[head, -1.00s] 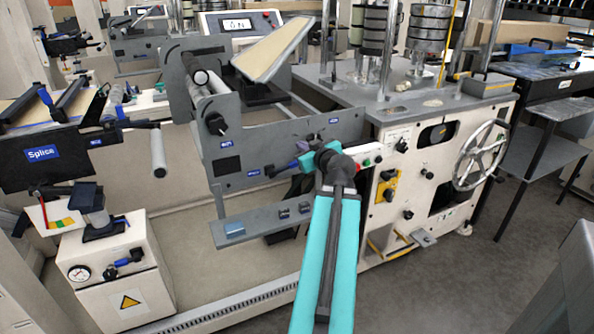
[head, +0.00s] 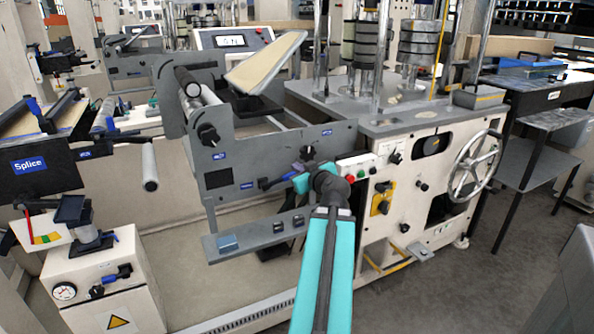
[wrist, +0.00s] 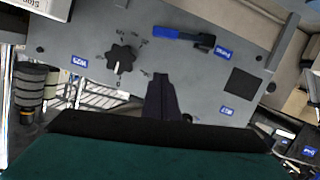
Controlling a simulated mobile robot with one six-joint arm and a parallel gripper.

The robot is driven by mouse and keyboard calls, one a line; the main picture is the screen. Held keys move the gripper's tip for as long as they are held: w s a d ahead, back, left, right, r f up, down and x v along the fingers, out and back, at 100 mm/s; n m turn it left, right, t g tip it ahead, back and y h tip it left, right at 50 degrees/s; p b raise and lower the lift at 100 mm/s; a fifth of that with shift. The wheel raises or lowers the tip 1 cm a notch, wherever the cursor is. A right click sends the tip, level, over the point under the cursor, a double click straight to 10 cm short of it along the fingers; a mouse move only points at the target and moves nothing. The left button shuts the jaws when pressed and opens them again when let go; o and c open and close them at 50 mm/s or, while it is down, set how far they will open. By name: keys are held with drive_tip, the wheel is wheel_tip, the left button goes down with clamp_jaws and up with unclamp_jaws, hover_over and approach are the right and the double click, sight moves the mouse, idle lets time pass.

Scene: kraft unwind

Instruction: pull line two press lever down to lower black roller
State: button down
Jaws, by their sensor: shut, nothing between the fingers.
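A short lever with a blue handle and dark end (head: 270,183) lies nearly level on the grey side plate of the near machine. In the wrist view the lever (wrist: 183,34) appears above my gripper (wrist: 161,78), beside a blue label. My gripper is shut and empty, apart from the lever in that picture. A black roller (head: 187,80) sits at the upper left of the machine frame. I cannot read which line this is.
A black knob (wrist: 121,58) on the plate is close to my gripper. A grey shelf (head: 255,232) with small blocks juts out below. Right of my arm stands a cream cabinet with buttons and a handwheel (head: 475,165). A splice unit (head: 40,165) is at left.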

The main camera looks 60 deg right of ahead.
hover_over(278, 180)
drive_tip(key=s+d, duration=0.1)
drive_tip(key=s, duration=0.3)
drive_tip(key=f, duration=0.2)
drive_tip(key=shift+w+d+f, duration=0.1)
drive_tip(key=shift+d+f, duration=0.2)
drive_tip(key=shift+f, duration=0.2)
drive_tip(key=shift+w+d+f, duration=0.1)
drive_tip(key=shift+d+f, duration=0.15)
drive_tip(key=shift+f, duration=0.25)
drive_tip(key=shift+s+d+f, duration=0.15)
drive_tip(key=shift+f, duration=0.9)
